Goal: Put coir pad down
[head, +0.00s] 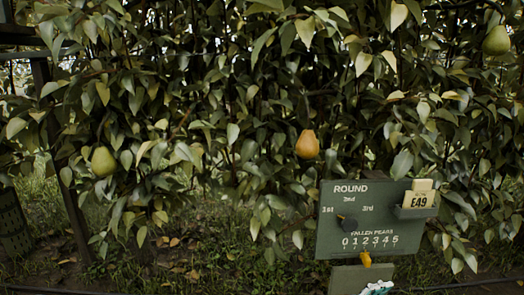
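No coir pad shows in the head view. Neither of my grippers is in view, so what they hold cannot be seen. The view is filled by a leafy pear hedge with a yellow-orange pear (307,144) near the middle. A green pear (104,161) hangs at the left, and another green pear (497,40) hangs at the upper right.
A dark green board (335,236) marked ROUND and FALLEN PEARS stands at the lower right, with a card (419,200) reading E49 in its holder. A smaller green panel (345,281) is below it. Grass and fallen leaves (185,268) cover the ground.

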